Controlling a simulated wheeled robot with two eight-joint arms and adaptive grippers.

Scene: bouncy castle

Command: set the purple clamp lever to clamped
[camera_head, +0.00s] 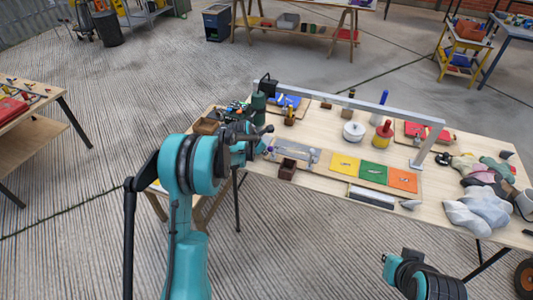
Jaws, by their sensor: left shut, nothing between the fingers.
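The clamp (298,153) looks like a pale, greyish fixture lying at the near left part of the wooden worktable. A small purple part, likely the lever tip (271,149), shows at its left end. It is too small to tell the lever's angle. My left gripper (266,137) is shut and empty, reaching in from the left just above and beside the purple part. I cannot tell whether it touches it. My left arm hides some of the table's left end. Part of my right arm (425,280) shows at the bottom right, but its fingers do not show.
A grey metal bar (350,100) on posts spans the worktable (330,142). A brown open box (287,169) stands just in front of the clamp. Yellow, green (373,173) and orange panels lie to its right. A dark green cylinder (258,104) stands behind my gripper.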

